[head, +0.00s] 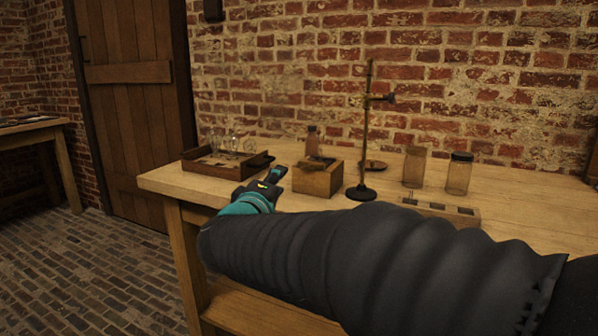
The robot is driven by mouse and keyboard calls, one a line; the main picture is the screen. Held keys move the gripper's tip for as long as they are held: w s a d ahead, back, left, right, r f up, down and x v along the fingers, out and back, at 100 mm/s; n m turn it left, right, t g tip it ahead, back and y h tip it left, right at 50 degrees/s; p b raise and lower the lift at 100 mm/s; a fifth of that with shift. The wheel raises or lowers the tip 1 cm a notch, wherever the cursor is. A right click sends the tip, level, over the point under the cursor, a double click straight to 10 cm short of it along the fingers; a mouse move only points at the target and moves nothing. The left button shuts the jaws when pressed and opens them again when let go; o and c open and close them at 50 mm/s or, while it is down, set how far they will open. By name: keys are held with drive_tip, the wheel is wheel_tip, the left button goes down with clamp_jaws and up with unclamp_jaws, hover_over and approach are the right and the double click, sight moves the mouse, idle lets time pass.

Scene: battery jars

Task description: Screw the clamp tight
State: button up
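A dark retort stand (369,140) with a round black base is upright on the wooden table. The clamp (381,97) sits high on its rod and points right; its screw is too small to make out. My gripper (277,174) is over the table's front left part, left of and well below the clamp, apart from the stand. It is small and seen from behind, so I cannot tell whether its fingers are open or shut. I see nothing clearly held in it.
A wooden tray (191,163) with glassware stands left, a wooden box (317,180) between my gripper and the stand. Two jars, one open (414,166) and one black-lidded (459,174), stand right, behind a slotted block (441,209). My arm hides the table's front. The right end looks clear.

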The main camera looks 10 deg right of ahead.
drive_tip(key=f+g+h, duration=0.2)
drive_tip(key=h, duration=0.1)
drive_tip(key=b, duration=0.1)
approach(310, 169)
drive_tip(key=x, duration=0.8)
drive_tip(key=shift+d+r, duration=0.1)
clamp_jaws()
